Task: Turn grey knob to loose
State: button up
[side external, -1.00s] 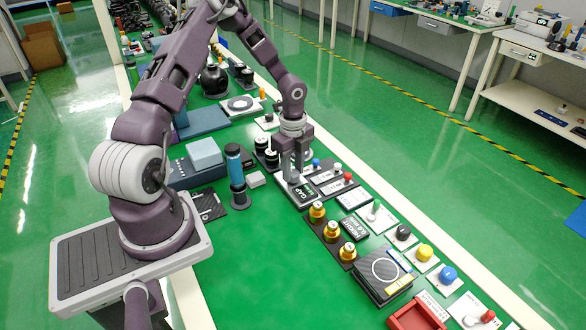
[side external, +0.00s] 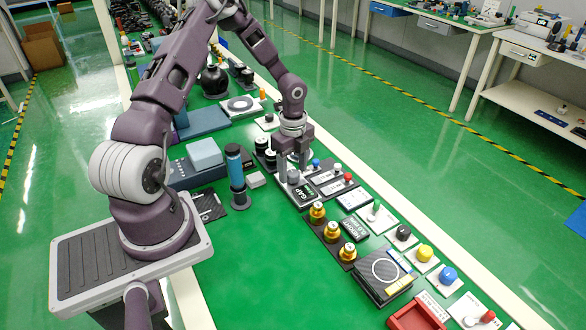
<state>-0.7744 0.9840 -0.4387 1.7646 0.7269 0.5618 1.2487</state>
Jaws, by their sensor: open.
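A small grey knob (side external: 293,177) stands on a dark plate with a "CAP" label (side external: 304,193), near the middle of the green bench. My gripper (side external: 293,163) points down just above and behind the knob in the side external view. Its fingers are apart, and no object shows held between them. The knob's upper part is close to the fingertips, and I cannot tell whether they touch it. The knob's turn marking is too small to read.
Right of my gripper are plates with a blue knob (side external: 316,164), a white knob (side external: 337,168) and a red knob (side external: 348,177). Several gold knobs (side external: 332,231) stand in front. The bench's near middle (side external: 260,260) is clear.

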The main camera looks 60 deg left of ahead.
aim_at(293, 172)
notch_tip(293, 172, up, 7)
dwell(0.3)
